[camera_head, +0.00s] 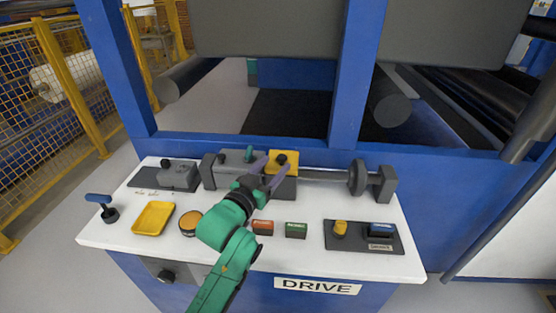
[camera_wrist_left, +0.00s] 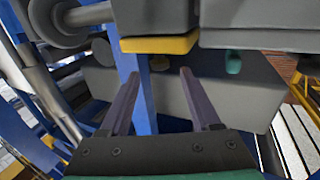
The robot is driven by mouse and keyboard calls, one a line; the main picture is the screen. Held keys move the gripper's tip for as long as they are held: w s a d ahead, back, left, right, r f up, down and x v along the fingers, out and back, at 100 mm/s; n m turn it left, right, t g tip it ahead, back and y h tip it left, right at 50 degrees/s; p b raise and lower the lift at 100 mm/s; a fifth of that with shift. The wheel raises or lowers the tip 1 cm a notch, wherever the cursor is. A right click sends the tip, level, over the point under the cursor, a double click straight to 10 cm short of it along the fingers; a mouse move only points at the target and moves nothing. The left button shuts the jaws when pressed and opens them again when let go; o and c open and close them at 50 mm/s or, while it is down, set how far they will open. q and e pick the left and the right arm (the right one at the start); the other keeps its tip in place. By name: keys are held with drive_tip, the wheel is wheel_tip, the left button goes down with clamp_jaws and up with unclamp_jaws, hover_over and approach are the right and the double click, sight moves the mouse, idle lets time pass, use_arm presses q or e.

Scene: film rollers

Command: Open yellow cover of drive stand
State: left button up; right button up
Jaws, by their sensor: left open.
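The drive stand (camera_head: 300,262) is a white-topped table with a DRIVE label. In the left wrist view a yellow edge (camera_wrist_left: 160,43), apparently the cover's, runs beneath a grey block, beyond the fingertips. My left gripper (camera_head: 272,170) is open at the cover's front left; its purple fingers overlap it in the head view. In the left wrist view the gripper (camera_wrist_left: 160,74) has nothing between its fingers. I cannot tell whether a finger touches the cover. My right gripper is not in view.
A shaft with a dark disc (camera_head: 357,177) extends right of the housing. On the tabletop are a yellow tray (camera_head: 153,218), an orange round button (camera_head: 190,222), a red block (camera_head: 263,227), a green block (camera_head: 296,230) and a control panel (camera_head: 364,237). A blue frame (camera_head: 440,175) stands behind.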

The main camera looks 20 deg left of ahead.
sight(283, 158)
use_arm(q)
drive_tip(key=shift+w+d, duration=0.15)
drive_tip(key=shift+w, duration=0.55)
drive_tip(key=shift+w+d, duration=0.1)
drive_tip(key=shift+w, duration=0.6)
clamp_jaws()
